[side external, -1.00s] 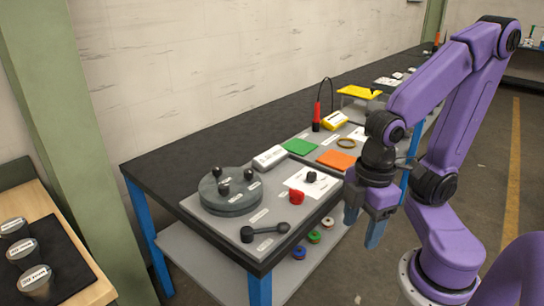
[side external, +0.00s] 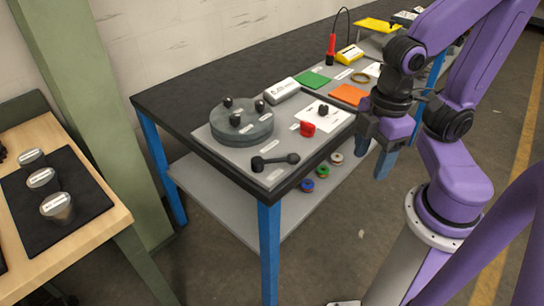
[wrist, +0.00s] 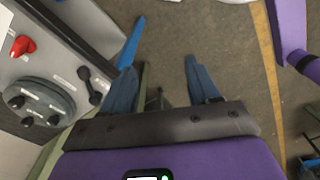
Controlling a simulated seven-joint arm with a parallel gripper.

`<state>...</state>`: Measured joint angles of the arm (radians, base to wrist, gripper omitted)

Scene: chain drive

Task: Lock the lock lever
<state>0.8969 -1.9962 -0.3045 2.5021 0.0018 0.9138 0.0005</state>
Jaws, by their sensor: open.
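The lock lever appears to be the dark grey lever (side external: 275,161) lying flat at the near edge of the grey board (side external: 238,158). It has a block at one end and a round knob at the other. In the wrist view the lever (wrist: 90,83) is at the left, outside the fingers. My gripper (side external: 383,160) hangs off the table's front side, to the right of the lever and apart from it. The lever's small label is too small to read.
A round grey disc (side external: 241,129) with black knobs stands behind the lever. A red knob (side external: 307,129) is to the lever's right. Green (side external: 312,81) and orange (side external: 349,94) pads lie farther along the bench. Several coloured spools sit on the lower shelf (side external: 210,192).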

